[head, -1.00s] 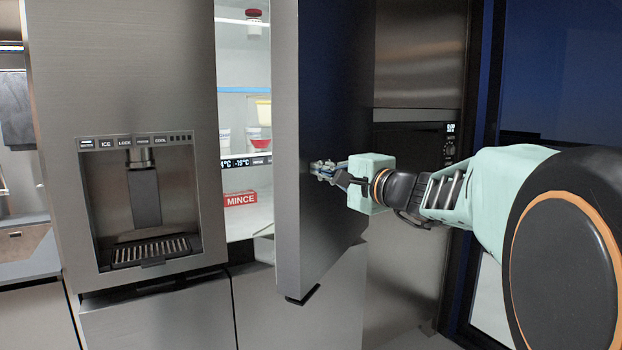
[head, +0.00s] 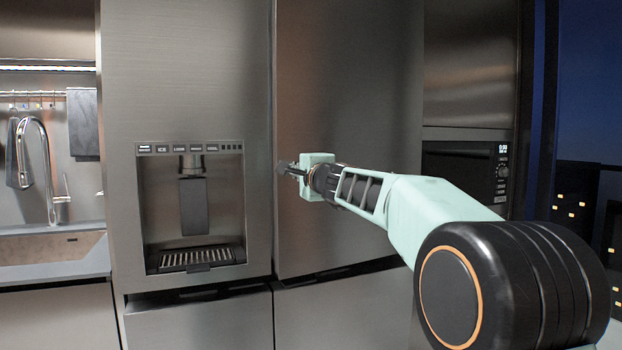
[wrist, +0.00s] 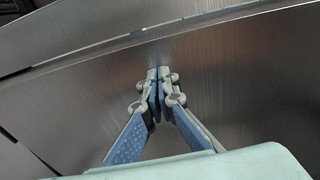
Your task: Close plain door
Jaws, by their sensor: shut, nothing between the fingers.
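The plain door (head: 345,100) is the right steel door of the fridge. It stands flush, or nearly so, beside the left door (head: 190,80) with the dispenser, and no interior shows. My gripper (head: 285,168) is at the plain door's left edge, near the seam between the doors. In the wrist view my gripper (wrist: 158,76) has its fingertips together with nothing between them, close against the steel face (wrist: 240,85). I cannot tell whether the tips touch it.
The dispenser (head: 190,205) is recessed in the left door. Lower drawers (head: 340,315) lie below. A built-in oven (head: 465,175) is to the right, and a sink (head: 50,255) with a tap is at the far left.

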